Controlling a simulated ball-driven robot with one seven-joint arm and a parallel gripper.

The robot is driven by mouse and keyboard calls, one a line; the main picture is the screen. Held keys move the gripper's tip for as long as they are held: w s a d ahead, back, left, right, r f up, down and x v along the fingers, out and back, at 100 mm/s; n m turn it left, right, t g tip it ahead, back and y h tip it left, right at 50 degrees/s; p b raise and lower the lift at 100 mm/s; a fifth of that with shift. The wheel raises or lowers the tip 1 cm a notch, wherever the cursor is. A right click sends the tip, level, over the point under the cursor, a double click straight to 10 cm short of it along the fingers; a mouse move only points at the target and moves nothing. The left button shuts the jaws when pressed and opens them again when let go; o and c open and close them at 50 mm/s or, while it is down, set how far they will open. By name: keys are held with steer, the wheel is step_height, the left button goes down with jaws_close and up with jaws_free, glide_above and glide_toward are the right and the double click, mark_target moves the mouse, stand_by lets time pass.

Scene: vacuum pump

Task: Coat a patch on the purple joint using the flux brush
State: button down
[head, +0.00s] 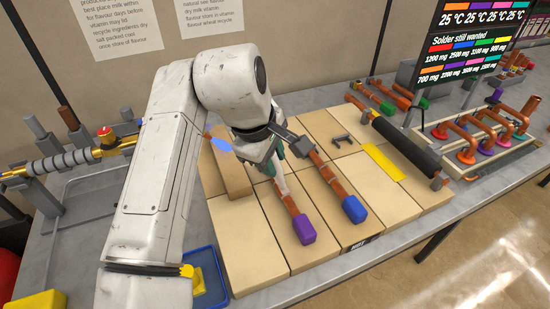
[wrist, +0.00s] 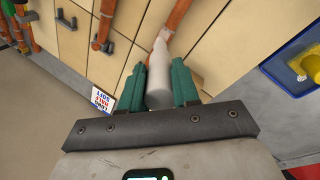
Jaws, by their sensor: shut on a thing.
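The purple joint (head: 304,228) is a purple cap on the near end of a copper pipe (head: 287,199) lying on the tan bricks. My gripper (head: 270,166) is over the bricks, above the far part of this pipe. In the wrist view its teal fingers (wrist: 172,86) are shut on a white, round-handled tool (wrist: 159,85), apparently the flux brush. The tool's narrower end points toward a copper pipe (wrist: 178,18); I cannot tell whether it touches. The purple joint is not clearly seen in the wrist view.
A second copper pipe with a blue cap (head: 354,208) lies just right of the purple one. A black roller (head: 405,145) and a yellow strip (head: 383,162) are further right. A blue tray (head: 222,290) holds something yellow. A rack of copper bends (head: 490,140) stands at the right.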

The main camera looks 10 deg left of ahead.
steer(key=w+a+p, duration=0.1)
steer(key=w+p, duration=0.1)
steer(key=shift+w+a, duration=0.35)
steer(key=shift+a, duration=0.05)
steer(key=shift+p, duration=0.45)
